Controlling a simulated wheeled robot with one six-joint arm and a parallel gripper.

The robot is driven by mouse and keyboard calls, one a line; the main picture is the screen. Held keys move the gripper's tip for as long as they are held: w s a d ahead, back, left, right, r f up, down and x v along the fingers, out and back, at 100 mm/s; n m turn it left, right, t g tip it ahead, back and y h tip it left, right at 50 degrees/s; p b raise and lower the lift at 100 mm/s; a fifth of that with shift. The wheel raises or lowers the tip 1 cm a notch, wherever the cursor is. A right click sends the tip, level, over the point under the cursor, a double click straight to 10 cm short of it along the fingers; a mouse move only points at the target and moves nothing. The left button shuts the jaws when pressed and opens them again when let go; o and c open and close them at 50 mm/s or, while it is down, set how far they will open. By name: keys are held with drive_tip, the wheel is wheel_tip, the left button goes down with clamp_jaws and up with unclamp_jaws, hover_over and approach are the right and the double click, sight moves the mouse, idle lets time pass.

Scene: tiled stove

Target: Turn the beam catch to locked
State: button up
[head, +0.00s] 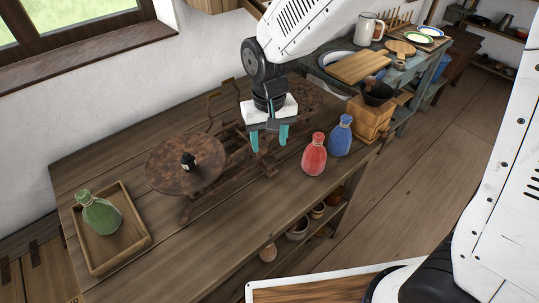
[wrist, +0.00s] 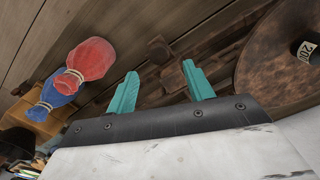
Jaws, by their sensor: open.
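A rusty balance scale (head: 232,150) stands on the wooden bench, with a round pan at each end. Its left pan (head: 170,165) carries a small dark weight (head: 188,161), marked with a number in the wrist view (wrist: 305,49). A small brown lever-like piece, seemingly the beam catch (head: 267,166), sticks out at the scale's front; it also shows in the wrist view (wrist: 158,48). Whether it is locked I cannot tell. My gripper (head: 268,145), with teal fingers, is open and empty just above this piece, pointing down. It partly hides the scale's middle and right pan.
A red bag (head: 314,156) and a blue bag (head: 341,137) stand right of my gripper. A wooden box grinder (head: 370,118) stands at the bench's right end. The bench front is clear.

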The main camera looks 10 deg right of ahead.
sight(270, 160)
wheel_tip(270, 160, down, 6)
drive_tip(key=shift+f, duration=0.1)
drive_tip(key=c, duration=1)
